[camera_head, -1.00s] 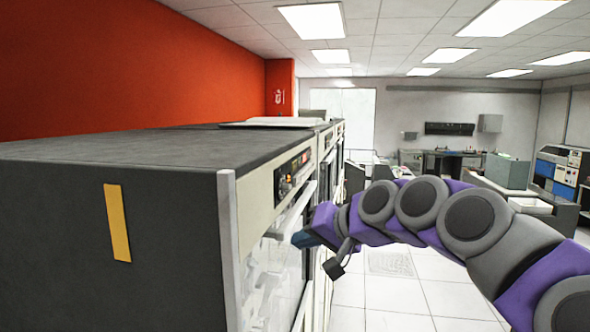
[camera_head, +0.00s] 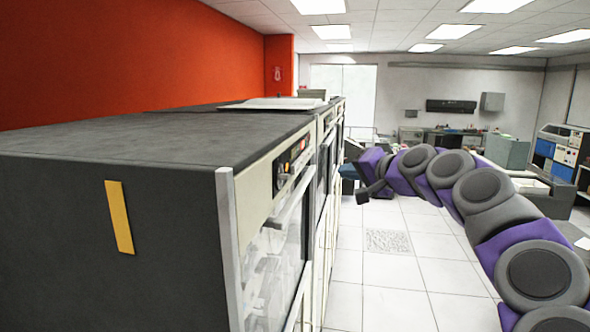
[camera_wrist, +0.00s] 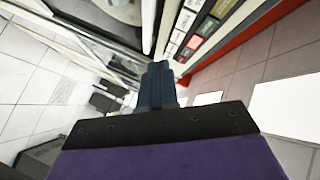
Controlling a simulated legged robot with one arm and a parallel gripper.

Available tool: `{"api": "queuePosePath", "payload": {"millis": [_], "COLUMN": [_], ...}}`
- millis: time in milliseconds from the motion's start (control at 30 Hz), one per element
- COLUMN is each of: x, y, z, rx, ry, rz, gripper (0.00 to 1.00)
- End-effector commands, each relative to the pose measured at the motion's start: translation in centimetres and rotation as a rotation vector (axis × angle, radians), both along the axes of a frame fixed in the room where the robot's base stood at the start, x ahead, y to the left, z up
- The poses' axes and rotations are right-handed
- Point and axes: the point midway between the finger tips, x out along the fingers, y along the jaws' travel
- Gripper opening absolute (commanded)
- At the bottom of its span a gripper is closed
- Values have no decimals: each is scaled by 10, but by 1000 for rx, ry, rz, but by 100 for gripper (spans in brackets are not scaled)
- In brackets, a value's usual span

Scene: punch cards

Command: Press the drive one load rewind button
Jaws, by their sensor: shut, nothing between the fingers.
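The near tape drive cabinet (camera_head: 110,230) fills the left of the head view. Its control panel (camera_head: 291,166) sits high on the front face, with small lit and dark buttons too small to read. In the wrist view a row of red, white and dark buttons (camera_wrist: 192,35) lies just beyond and to the right of the fingertips. My gripper (camera_head: 347,172) is shut and empty, out in front of the cabinet row and to the right of the near panel in the head view. Its closed blue fingers (camera_wrist: 157,76) appear apart from the buttons. I cannot tell which button is load rewind.
More cabinets (camera_head: 328,125) continue behind the near one. A glass door (camera_head: 268,265) covers the near cabinet's front below the panel. The tiled floor (camera_head: 390,285) to the right is open. Desks and a blue-fronted machine (camera_head: 555,155) stand farther back.

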Motion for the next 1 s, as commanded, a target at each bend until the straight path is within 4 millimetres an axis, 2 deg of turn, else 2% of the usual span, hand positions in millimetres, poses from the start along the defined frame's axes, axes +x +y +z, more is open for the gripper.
{"api": "queuePosePath", "payload": {"millis": [167, 633, 833, 1000], "x": [4, 21, 25, 26], "y": [11, 69, 80, 80], "z": [0, 1, 1, 0], "rx": [-1, -5, -1, 1], "ry": [0, 1, 0, -1], "rz": [1, 2, 0, 1], "gripper": [0, 0, 0, 0]}}
